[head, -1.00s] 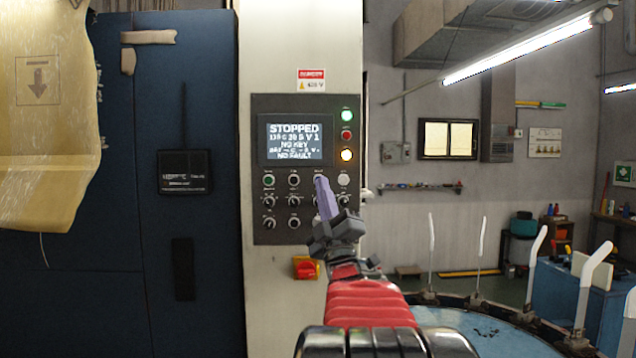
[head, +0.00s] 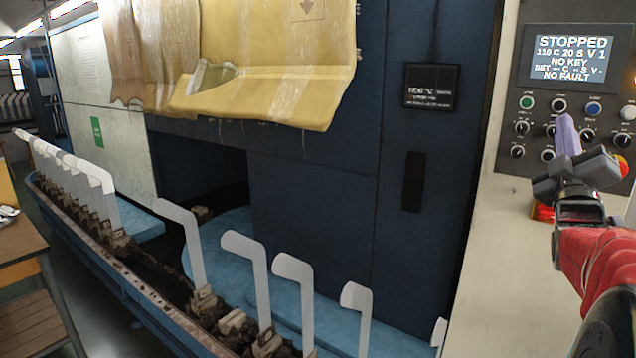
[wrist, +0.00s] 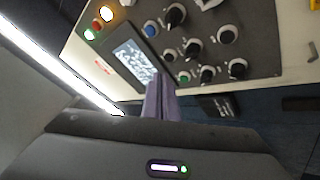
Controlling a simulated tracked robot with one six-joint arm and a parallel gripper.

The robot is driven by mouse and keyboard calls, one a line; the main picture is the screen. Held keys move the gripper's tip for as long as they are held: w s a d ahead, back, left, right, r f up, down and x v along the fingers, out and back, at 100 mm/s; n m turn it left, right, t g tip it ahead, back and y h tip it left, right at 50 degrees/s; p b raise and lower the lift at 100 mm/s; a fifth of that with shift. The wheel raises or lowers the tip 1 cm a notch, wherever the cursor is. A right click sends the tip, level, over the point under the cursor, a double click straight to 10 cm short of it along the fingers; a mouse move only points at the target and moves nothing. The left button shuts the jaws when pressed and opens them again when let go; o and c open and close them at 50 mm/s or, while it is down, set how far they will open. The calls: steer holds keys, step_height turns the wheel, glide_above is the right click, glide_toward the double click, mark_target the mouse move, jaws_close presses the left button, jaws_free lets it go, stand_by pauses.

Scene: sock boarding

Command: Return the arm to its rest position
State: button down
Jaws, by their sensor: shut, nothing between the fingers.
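My gripper (head: 567,135) is at the right of the head view, raised in front of the control panel (head: 508,100). Its purple fingers are shut together and hold nothing. The gripper (wrist: 160,98) also shows in the wrist view, with the fingers pointing toward the panel. The panel screen (head: 570,57) reads "STOPPED", "NO KEY" and "NO FAULT". The panel's knobs and lit buttons show beyond the fingers in the wrist view (wrist: 205,45). I cannot tell the exact gap between fingertips and panel; no contact is visible.
A blue machine cabinet (head: 320,200) stands in the middle, with a torn yellowish curtain (head: 260,95) over its opening. Several white upright boards (head: 292,285) stand on a conveyor rim (head: 110,270) in front. A wooden table (head: 20,240) is at the far left.

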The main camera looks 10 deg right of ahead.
steer(key=w+a+f+m+g+y, duration=0.1)
steer(key=w+a+f+g+y, duration=0.2)
steer(key=a+f, duration=0.75)
steer(key=w+a+f+m+g+y, duration=0.1)
steer(key=a+f+m+g+y, duration=0.15)
steer(key=a+f+y, duration=0.8)
steer(key=s+a+f+g, duration=0.4)
steer(key=s+a+f, duration=0.3)
steer(key=s+a, duration=0.3)
steer(key=s+a+f+g+y, duration=0.1)
steer(key=s+a+f+g, duration=0.3)
steer(key=s+a+f, duration=0.4)
steer(key=s+a, duration=0.2)
steer(key=a, duration=0.4)
steer(key=shift+s+f+g, duration=0.15)
steer(key=shift+f+g, duration=0.05)
steer(key=shift+g, duration=0.15)
steer(key=shift+n+y, duration=0.25)
